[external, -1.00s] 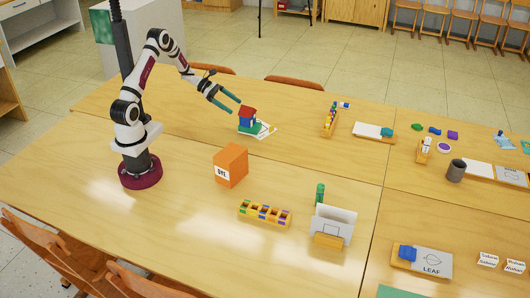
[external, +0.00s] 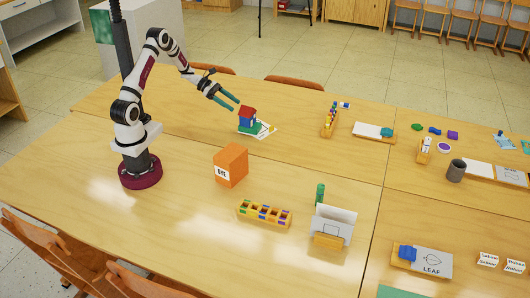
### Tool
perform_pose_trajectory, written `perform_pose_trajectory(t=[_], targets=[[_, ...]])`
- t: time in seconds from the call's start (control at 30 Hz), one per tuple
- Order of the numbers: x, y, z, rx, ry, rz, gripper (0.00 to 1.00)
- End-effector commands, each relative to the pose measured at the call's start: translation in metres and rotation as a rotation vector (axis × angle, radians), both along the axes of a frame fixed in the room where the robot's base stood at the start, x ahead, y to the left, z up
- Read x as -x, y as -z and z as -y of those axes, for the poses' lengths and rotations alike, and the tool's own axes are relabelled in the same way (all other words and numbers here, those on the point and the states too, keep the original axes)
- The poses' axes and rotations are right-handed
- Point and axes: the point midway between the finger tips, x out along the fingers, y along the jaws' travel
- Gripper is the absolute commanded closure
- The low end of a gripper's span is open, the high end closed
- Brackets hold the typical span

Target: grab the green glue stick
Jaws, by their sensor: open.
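The green glue stick (external: 320,193) stands upright on the table behind the white card in its holder. The card hides its lower part. My gripper (external: 235,105) is open and empty. It is in the air near the red and blue block stack, well to the upper left of the glue stick and apart from it.
A white card in a wooden holder (external: 330,228) stands in front of the glue stick. An orange box (external: 231,165) and a wooden tray of colored pieces (external: 264,213) lie to its left. A red and blue block stack (external: 247,122) is near my gripper. Bare table lies between.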

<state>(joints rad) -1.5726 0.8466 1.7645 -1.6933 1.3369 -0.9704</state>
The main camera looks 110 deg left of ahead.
Motion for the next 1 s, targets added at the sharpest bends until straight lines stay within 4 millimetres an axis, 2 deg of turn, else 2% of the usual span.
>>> perform_pose_trajectory(t=[0.07, 0.13, 0.23, 0.27, 0.3, 0.47, 0.57, 0.67, 0.8, 0.87, 1.0], targets=[[0.0, -0.027, -0.001, -0.01, 0.001, -0.001, 0.32], [0.0, -0.065, -0.001, -0.015, 0.0, 0.0, 0.32], [0.0, -0.138, -0.001, -0.021, 0.003, 0.0, 0.32], [-0.014, -0.14, 0.004, 0.008, 0.003, -0.019, 0.32], [-0.041, -0.125, 0.012, 0.059, -0.008, -0.066, 0.32], [-0.128, -0.091, 0.049, 0.146, -0.087, -0.236, 0.32], [-0.179, -0.075, 0.084, 0.146, -0.151, -0.324, 0.32], [-0.227, -0.066, 0.128, 0.103, -0.225, -0.37, 0.32], [-0.287, -0.074, 0.203, 0.015, -0.317, -0.317, 0.32], [-0.307, -0.083, 0.239, -0.015, -0.342, -0.256, 0.32], [-0.34, -0.117, 0.328, -0.033, -0.361, -0.06, 0.32]])
